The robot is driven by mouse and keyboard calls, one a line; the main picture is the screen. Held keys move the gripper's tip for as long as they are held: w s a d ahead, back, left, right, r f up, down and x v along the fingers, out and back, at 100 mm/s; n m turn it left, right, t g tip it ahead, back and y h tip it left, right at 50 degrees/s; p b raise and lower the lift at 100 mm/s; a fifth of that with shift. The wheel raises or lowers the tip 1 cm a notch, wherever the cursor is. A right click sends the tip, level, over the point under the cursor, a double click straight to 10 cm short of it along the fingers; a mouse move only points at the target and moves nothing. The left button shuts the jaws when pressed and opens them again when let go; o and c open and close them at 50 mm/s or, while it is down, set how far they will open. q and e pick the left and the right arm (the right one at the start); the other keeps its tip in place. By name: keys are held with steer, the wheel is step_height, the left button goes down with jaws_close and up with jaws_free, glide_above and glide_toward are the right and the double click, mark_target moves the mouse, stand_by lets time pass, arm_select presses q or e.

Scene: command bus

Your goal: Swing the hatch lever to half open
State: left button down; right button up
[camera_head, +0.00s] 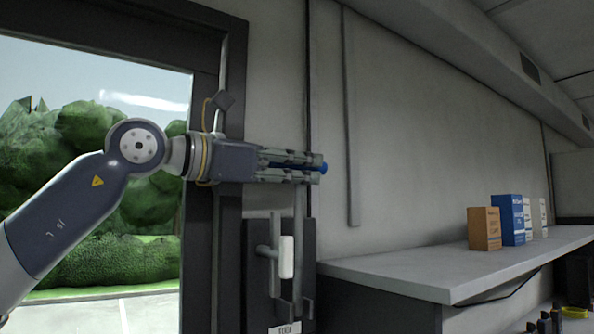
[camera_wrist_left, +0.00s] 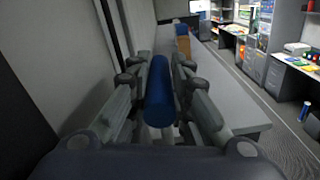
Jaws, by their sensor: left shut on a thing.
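A grey lever arm (camera_head: 299,220) runs down from the grip to a dark mounting plate (camera_head: 265,295) on the wall. In the left wrist view the blue grip (camera_wrist_left: 159,90) lies between the fingers, lengthwise along them. My left gripper (camera_head: 312,169) is shut on this grip, one finger above and one below it in the head view. Most of the grip is hidden by the fingers there. My right gripper is not in view.
A white handle (camera_head: 286,257) stands on the plate close beside the lever arm. A grey counter (camera_head: 430,275) begins just right of the plate and carries an orange box (camera_head: 484,229) and a blue box (camera_head: 511,220). A dark-framed window (camera_head: 197,215) is at the left.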

arm_select(q)
steer(key=s+d+f+m+b, duration=0.4)
steer(key=s+d+m+b, duration=0.2)
steer(key=s, duration=0.4)
steer(key=shift+d+m+b, duration=0.3)
steer(key=shift+m+b, duration=0.1)
steer(key=shift+b, duration=0.5)
steer(key=c, duration=1.5)
jaws_free()
steer(key=shift+o, duration=0.2)
steer(key=shift+a, duration=0.1)
steer(key=v, duration=1.2)
